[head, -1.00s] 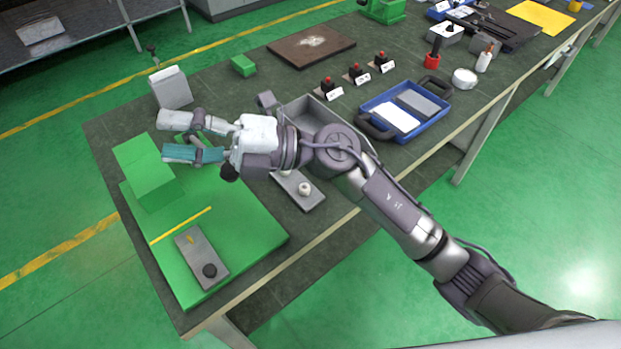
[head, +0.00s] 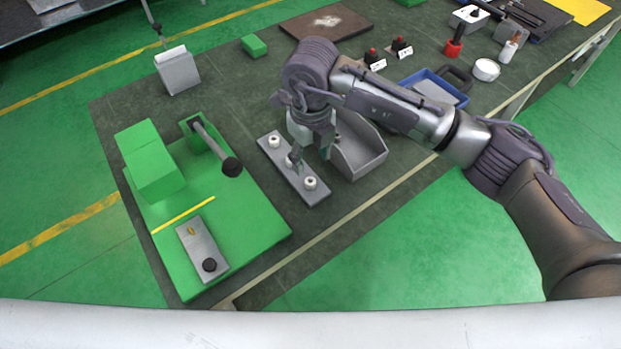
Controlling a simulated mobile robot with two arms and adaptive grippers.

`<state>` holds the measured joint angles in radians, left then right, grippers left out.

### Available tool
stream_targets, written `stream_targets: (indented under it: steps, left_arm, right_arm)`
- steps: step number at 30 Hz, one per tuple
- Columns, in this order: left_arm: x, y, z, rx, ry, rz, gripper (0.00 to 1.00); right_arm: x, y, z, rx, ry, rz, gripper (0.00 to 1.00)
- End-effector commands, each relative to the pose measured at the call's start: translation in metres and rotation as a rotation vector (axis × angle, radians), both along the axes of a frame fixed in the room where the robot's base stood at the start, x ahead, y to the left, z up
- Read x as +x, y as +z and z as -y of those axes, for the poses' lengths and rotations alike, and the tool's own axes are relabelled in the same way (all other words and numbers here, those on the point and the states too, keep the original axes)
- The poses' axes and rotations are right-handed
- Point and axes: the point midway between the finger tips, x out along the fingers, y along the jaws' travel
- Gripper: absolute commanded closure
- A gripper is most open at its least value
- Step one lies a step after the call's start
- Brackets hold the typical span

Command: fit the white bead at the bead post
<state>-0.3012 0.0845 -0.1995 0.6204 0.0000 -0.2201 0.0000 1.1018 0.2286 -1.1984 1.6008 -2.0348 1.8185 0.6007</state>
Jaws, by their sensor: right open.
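White beads sit in a row on a grey bar: one bead (head: 274,141) at the far end and one bead (head: 310,183) at the near end. A middle bead (head: 290,161) is partly hidden by a finger. My right gripper (head: 310,161) points down over the bar (head: 316,197), open, with its fingers close to the middle bead; I cannot tell whether they touch it. A small brass pin (head: 191,231), perhaps the bead post, stands on a grey plate (head: 197,246) on the green base. My left gripper is out of view.
The green base (head: 245,222) carries a green block (head: 152,170) and a lever with a black knob (head: 231,167). A grey open bin (head: 362,158) stands right beside my gripper. A grey box (head: 177,72) stands at the table's back left.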

Motion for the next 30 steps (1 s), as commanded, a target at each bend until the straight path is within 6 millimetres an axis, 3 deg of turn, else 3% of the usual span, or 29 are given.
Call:
stream_targets:
  steps: [3, 11, 18, 27, 30]
  left_arm:
    - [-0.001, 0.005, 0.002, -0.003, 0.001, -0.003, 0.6]
    - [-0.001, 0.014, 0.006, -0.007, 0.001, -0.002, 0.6]
    - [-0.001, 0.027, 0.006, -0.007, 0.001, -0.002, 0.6]
    - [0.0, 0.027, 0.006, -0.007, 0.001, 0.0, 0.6]
    - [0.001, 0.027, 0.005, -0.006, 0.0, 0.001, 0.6]
  right_arm:
    - [0.0, -0.017, 0.0, 0.001, 0.0, -0.002, 0.45]
    - [-0.002, -0.036, -0.001, 0.002, 0.001, -0.004, 0.45]
    - [-0.002, -0.071, -0.002, 0.002, 0.001, -0.002, 0.45]
    - [-0.001, -0.079, -0.002, 0.004, 0.002, 0.0, 0.45]
    - [-0.001, -0.079, -0.002, 0.004, 0.002, 0.0, 0.6]
